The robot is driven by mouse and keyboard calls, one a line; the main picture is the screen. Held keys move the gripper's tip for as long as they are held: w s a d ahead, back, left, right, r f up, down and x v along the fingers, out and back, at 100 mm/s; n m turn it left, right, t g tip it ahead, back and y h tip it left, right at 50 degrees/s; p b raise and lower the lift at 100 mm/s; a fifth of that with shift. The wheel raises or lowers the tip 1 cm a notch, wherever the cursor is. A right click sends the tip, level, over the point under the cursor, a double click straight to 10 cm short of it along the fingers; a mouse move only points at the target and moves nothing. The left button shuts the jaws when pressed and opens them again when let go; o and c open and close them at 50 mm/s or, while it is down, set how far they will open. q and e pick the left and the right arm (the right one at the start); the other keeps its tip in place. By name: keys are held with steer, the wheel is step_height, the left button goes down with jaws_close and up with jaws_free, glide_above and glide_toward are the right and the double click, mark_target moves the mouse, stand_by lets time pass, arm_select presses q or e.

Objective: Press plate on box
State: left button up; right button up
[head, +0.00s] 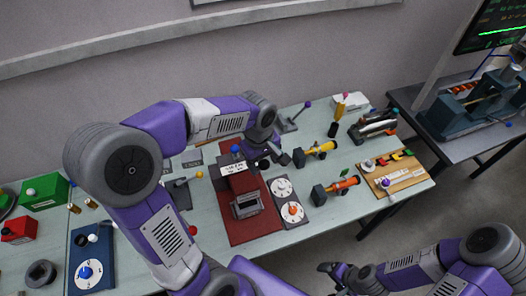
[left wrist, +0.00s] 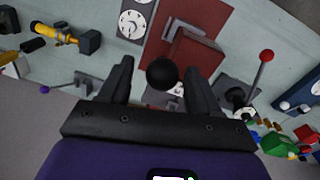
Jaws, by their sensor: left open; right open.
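A dark red box (head: 246,206) with a grey frame on its front stands on a red mat (head: 238,236). It also shows in the left wrist view (left wrist: 190,52). A white lettered plate (head: 233,168) is at the box's back edge; I cannot tell if it is the task's plate. My left gripper (head: 273,160) is above the table, behind and right of the box. In the left wrist view its fingers (left wrist: 161,78) are apart, with a dark round knob (left wrist: 162,72) visible between them; contact cannot be told. My right gripper (head: 335,277) is open and empty, low in front of the table.
Two white dials (head: 292,211) are right of the mat. A wooden board (head: 397,178) is near the right edge. Green (head: 42,192) and red (head: 19,229) boxes are at left.

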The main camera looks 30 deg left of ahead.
arm_select(q)
steer(key=shift+s+d+f, duration=0.1)
steer(key=shift+f, duration=0.85)
steer(key=shift+c, duration=0.2)
steer(key=c, duration=1)
steer(key=shift+s+d+f+y+b, duration=0.15)
steer(key=shift+d+f+y+b, duration=0.25)
steer(key=shift+b, duration=0.55)
steer(key=shift+s+f+t+b, duration=0.2)
steer(key=shift+t+b, duration=0.1)
steer(key=shift+s+d+r, duration=0.1)
steer(key=shift+d, duration=0.1)
